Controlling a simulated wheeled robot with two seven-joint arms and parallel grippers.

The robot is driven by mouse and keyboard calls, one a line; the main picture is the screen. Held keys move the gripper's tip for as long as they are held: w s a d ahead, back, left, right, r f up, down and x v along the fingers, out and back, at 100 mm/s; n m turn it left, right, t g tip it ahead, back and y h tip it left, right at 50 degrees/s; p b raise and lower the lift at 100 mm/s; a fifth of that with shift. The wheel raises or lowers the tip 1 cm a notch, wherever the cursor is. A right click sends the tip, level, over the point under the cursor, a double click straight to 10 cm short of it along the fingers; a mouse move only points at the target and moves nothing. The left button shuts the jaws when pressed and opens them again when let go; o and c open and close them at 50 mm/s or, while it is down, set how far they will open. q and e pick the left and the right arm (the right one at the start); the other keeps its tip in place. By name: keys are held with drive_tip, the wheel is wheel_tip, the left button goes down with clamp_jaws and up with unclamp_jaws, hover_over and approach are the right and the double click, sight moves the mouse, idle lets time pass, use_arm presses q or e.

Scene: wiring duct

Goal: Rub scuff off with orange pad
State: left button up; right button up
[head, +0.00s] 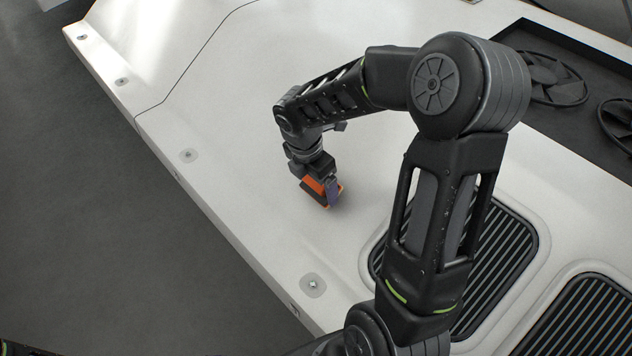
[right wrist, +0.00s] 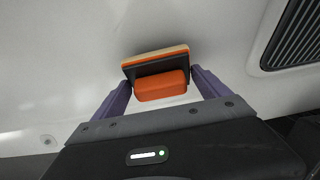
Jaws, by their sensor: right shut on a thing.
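The orange pad (head: 314,186) is a small block with an orange grip, a dark plate and a pale orange-edged face. My right gripper (head: 330,188) is shut on it and holds it low at the white panel (head: 230,150). In the right wrist view, the pad (right wrist: 161,86) sits between my two purple fingers, its pale face turned away from the palm toward the panel. I cannot tell whether the pad touches the surface. No scuff can be made out; the pad and arm may hide it. My left gripper is not in view.
Black slatted vents (head: 497,250) are set in the panel at the lower right. Fans (head: 552,80) sit in a dark recess at the upper right. Screw heads (head: 312,284) line the panel's left edge, with dark floor beyond. The panel left of the pad is clear.

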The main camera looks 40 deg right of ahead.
drive_tip(key=shift+d+f+b, duration=0.35)
drive_tip(key=shift+d+f, duration=0.15)
drive_tip(key=shift+f, duration=0.3)
idle(0.9)
drive_tip(key=shift+w, duration=0.15)
drive_tip(key=shift+w+a+r+p, duration=0.15)
drive_tip(key=shift+w+p, duration=0.25)
drive_tip(key=shift+w, duration=1.2)
drive_tip(key=shift+s, duration=0.15)
drive_tip(key=shift+s+d+f, duration=0.1)
drive_tip(key=shift+s, duration=0.7)
drive_tip(key=shift+s+d+f, duration=0.1)
drive_tip(key=shift+s, duration=0.7)
drive_tip(key=shift+r, duration=0.1)
